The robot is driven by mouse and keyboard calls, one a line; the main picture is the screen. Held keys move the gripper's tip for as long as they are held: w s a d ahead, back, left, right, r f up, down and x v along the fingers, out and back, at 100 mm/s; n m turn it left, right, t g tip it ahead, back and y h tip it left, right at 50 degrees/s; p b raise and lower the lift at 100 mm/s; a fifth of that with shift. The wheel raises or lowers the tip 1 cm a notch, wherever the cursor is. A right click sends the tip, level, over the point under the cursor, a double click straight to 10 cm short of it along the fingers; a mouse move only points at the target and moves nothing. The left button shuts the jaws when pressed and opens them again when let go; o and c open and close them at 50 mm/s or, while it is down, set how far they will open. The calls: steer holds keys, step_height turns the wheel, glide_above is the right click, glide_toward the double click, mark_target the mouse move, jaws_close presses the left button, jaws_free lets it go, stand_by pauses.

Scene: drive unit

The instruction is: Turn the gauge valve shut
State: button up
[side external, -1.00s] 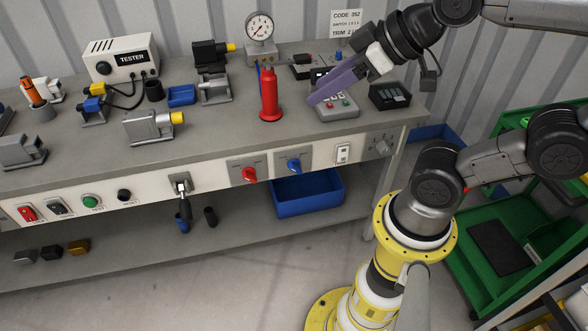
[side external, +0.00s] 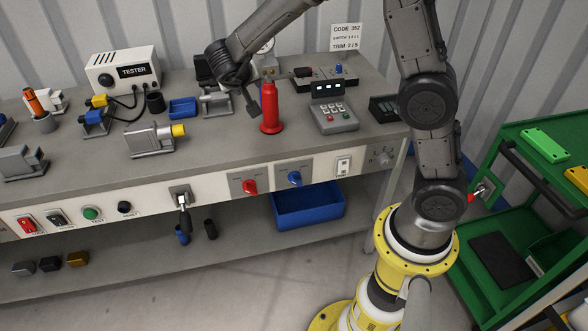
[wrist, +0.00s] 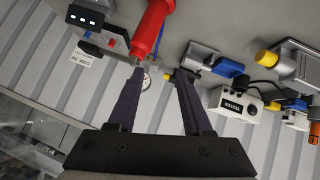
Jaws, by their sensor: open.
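The gauge (side external: 268,46) at the back of the bench is mostly hidden behind my arm in the side view. In the wrist view its white dial (wrist: 146,80) shows between my fingers, close to the left one and beyond the tips. I cannot make out the valve's handle or its position. My gripper (wrist: 160,70) is open and empty, with its two dark purple fingers spread.
The red bottle (side external: 271,110) stands upright in front of the gauge; it looms near the left fingertip in the wrist view (wrist: 152,28). The tester (side external: 122,68) and keypad box (side external: 334,116) stand farther off.

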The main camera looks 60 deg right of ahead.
mark_target(292, 182)
steer(key=s+a+f+g, duration=0.3)
steer(key=s+f+g, duration=0.1)
steer(key=f, duration=0.8)
steer(key=s+a+f+g, duration=0.2)
steer(key=s+f+g, duration=0.1)
steer(key=f, duration=0.8)
steer(key=shift+n+h, duration=0.3)
steer(key=x, duration=1.3)
steer(key=shift+s+d+f, duration=0.15)
steer(key=shift+s+d, duration=0.05)
steer(key=shift+s, duration=0.25)
jaws_close()
